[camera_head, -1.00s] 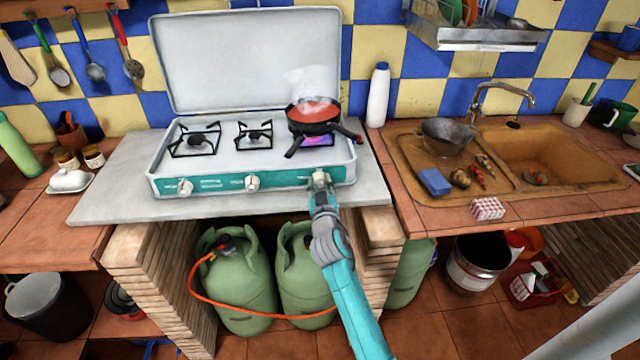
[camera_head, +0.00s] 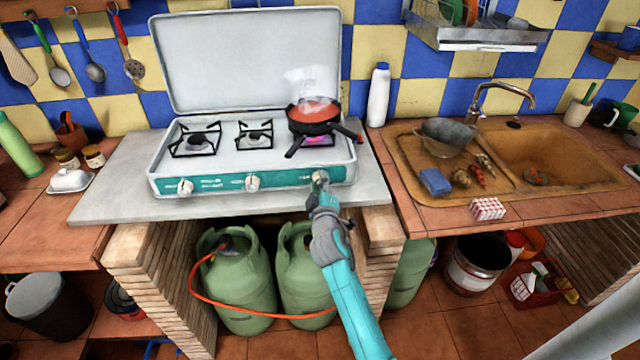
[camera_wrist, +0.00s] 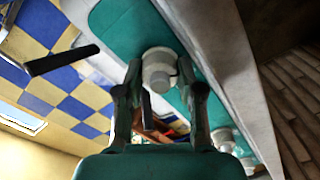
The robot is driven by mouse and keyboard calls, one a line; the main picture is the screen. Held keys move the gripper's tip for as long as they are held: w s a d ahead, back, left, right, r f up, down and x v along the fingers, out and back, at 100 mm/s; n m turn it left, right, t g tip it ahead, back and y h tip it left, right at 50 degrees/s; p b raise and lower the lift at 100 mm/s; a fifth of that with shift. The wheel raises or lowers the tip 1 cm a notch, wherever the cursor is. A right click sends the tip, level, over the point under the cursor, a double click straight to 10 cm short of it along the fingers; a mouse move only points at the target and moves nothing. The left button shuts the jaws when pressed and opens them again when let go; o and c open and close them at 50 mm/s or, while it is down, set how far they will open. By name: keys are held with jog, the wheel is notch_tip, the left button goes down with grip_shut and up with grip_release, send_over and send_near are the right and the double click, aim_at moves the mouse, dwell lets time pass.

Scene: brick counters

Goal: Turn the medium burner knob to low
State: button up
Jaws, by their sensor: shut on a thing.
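The white camping stove with a teal front panel (camera_head: 215,185) has three white knobs along its front. My gripper (camera_head: 318,192) is at the right knob (camera_head: 319,177), below the burner with the pan. In the wrist view, the two fingers of my gripper (camera_wrist: 161,80) stand on either side of the pale round knob (camera_wrist: 158,62), shut on it. The left knob (camera_head: 185,187) and middle knob (camera_head: 252,181) are free. A pan of red sauce (camera_head: 314,113) steams on the right burner, over a pinkish-purple glow (camera_head: 319,140). The knob's marks are too small to read.
The raised stove lid (camera_head: 245,60) stands behind the burners. Green gas cylinders (camera_head: 238,285) with an orange hose stand beneath the counter. A white bottle (camera_head: 379,95) stands right of the stove.

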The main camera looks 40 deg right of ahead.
dwell(0.4)
jog(key=o, duration=1.1)
jog(key=shift+o, duration=0.2)
jog(key=shift+a, duration=0.1)
jog(key=v, duration=1.2)
jog(key=shift+f, duration=0.15)
